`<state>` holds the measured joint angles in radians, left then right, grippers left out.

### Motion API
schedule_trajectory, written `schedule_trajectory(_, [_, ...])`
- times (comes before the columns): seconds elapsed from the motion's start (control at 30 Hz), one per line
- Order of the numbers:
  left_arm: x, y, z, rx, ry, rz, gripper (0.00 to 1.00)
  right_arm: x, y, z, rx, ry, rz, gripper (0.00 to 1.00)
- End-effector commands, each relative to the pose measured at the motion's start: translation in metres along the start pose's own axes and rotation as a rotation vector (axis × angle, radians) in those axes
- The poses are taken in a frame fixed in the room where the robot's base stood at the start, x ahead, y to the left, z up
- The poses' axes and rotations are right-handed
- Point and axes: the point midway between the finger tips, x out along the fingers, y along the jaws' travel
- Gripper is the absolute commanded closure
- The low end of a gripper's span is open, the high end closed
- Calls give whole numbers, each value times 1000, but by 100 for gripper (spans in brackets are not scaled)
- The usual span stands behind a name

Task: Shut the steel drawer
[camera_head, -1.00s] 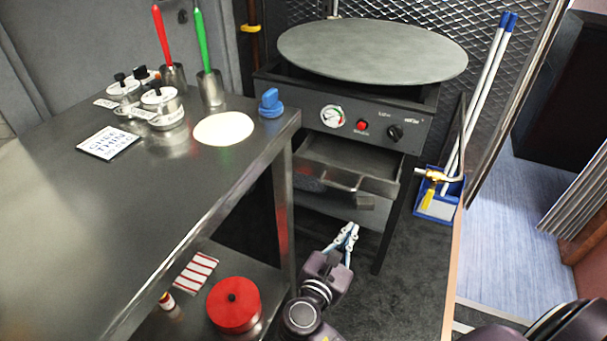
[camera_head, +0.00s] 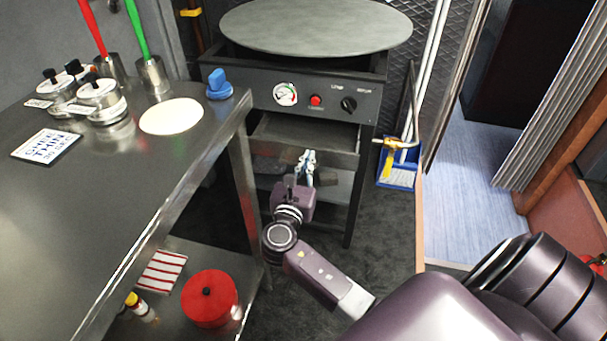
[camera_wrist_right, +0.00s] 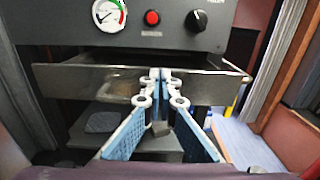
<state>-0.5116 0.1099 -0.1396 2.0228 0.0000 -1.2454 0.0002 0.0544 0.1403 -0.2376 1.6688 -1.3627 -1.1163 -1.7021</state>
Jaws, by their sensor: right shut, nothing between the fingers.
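The steel drawer (camera_head: 338,159) is under the control panel of the griddle unit (camera_head: 372,84). It stands pulled out, with part of its inside showing above its front. In the right wrist view its front (camera_wrist_right: 85,82) runs across the picture below the panel. My right gripper (camera_head: 307,157) is shut and empty, with its tips at the middle of the drawer front. In the wrist view the tips (camera_wrist_right: 160,75) overlap the front; I cannot tell whether they touch it. The gripper hides part of the drawer's handle area. My left gripper is not in view.
Dark floor (camera_head: 375,235) is clear in front of the unit's right side.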

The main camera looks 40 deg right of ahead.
Motion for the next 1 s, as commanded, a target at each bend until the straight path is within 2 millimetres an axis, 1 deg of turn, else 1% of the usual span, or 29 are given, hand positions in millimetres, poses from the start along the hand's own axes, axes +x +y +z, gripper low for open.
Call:
schedule_trajectory(0.03, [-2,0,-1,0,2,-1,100,5,0,0,-1,-1,-1,100])
schedule_trajectory(0.13, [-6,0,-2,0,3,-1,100,11,0,0,0,-1,-2,100])
schedule_trajectory(0.5, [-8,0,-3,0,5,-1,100,13,0,0,0,0,-1,100])
schedule_trajectory(0.6, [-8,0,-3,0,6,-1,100,19,0,1,-1,-1,-1,100])
schedule_trajectory(0.67, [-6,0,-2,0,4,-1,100,29,0,2,-1,-3,0,100])
schedule_trajectory(0.73, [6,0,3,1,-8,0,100,46,0,3,-3,-5,-2,100])
schedule_trajectory(0.8, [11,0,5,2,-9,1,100,66,0,3,-1,-5,-3,100])
schedule_trajectory(0.9, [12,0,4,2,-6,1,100,94,0,2,-3,-5,-3,100])
schedule_trajectory(1.0, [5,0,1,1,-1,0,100,119,0,1,-1,-5,-2,100])
